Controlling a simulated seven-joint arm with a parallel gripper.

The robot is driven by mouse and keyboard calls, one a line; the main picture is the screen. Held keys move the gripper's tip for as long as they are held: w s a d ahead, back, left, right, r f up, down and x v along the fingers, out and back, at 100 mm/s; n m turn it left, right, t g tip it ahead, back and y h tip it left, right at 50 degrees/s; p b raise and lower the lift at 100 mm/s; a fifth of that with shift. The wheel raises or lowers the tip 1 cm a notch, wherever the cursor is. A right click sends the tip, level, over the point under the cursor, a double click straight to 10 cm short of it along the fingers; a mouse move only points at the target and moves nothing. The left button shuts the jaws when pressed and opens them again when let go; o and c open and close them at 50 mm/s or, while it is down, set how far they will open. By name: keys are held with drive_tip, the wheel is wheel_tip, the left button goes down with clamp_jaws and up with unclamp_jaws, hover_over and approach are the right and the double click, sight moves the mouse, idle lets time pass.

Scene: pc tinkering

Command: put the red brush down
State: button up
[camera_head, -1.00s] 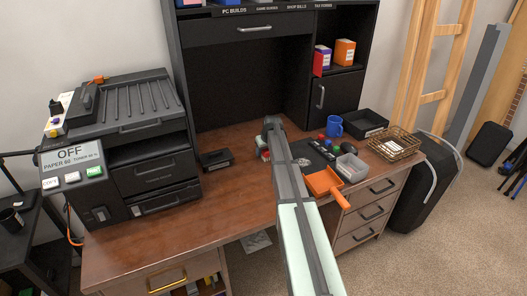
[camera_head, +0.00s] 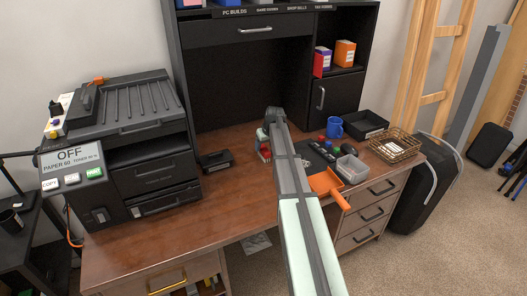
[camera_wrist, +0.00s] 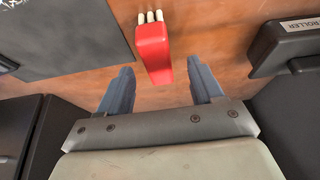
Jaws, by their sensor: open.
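The red brush (camera_wrist: 154,50) shows in the wrist view against the brown wooden desk, its pale bristles toward the top edge. My gripper (camera_wrist: 160,66) is open, with one blue-grey finger on each side of the brush's near end and a visible gap to both. I cannot tell how high the fingers are above the desk. In the head view, a small red patch (camera_head: 264,153), likely the brush, shows beside my gripper (camera_head: 264,132); my arm hides part of that spot.
A black box marked ROLLER (camera_wrist: 300,45) is at the right of the wrist view, and a dark flat panel (camera_wrist: 60,35) at upper left. The desk's left-middle (camera_head: 170,228) is clear.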

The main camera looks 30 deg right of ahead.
drive_tip(key=shift+v, duration=3.15)
drive_tip(key=shift+d, duration=0.2)
